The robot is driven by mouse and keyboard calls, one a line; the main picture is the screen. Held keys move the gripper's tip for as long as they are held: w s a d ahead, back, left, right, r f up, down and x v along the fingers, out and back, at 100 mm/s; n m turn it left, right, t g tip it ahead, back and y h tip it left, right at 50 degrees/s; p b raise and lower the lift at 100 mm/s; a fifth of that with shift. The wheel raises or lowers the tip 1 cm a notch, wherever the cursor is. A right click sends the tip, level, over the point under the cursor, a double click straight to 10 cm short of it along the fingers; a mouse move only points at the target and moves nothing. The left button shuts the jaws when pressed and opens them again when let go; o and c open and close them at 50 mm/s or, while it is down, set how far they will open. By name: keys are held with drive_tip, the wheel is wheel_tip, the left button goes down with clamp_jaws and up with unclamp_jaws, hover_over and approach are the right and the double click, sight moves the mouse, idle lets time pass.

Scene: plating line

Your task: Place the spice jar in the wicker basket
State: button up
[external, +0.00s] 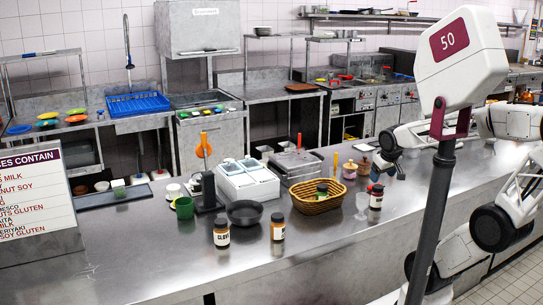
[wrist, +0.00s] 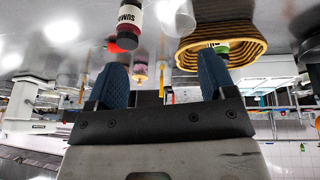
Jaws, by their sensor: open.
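Several spice jars are in view, and I cannot tell which one the task means. A jar with a red-black lid (external: 376,197) stands right of the wicker basket (external: 300,203); its label reads like "SUMAC" in the wrist view (wrist: 130,18). Two dark-lidded jars stand at the front, one labelled like "CLOVES" (external: 221,234) and another (external: 278,229). A green-lidded jar (external: 322,189) is inside the basket, which also shows in the wrist view (wrist: 250,48). My gripper (external: 388,170) is open and empty, behind the red-lidded jar; its fingers are spread in the wrist view (wrist: 162,82).
A clear goblet (external: 362,206) stands between basket and red-lidded jar. Two small lidded pots (external: 350,169) stand behind. A number "50" stand (external: 440,180) rises in front.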

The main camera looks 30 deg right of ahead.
drive_tip(key=shift+g+y, duration=0.6)
drive_tip(key=shift+g, duration=0.1)
drive_tip(key=s+a, duration=0.2)
drive_tip(key=s, duration=0.1)
drive_tip(key=shift+s+a+r, duration=0.15)
drive_tip(key=shift+s+a, duration=0.05)
drive_tip(key=shift+s, duration=0.1)
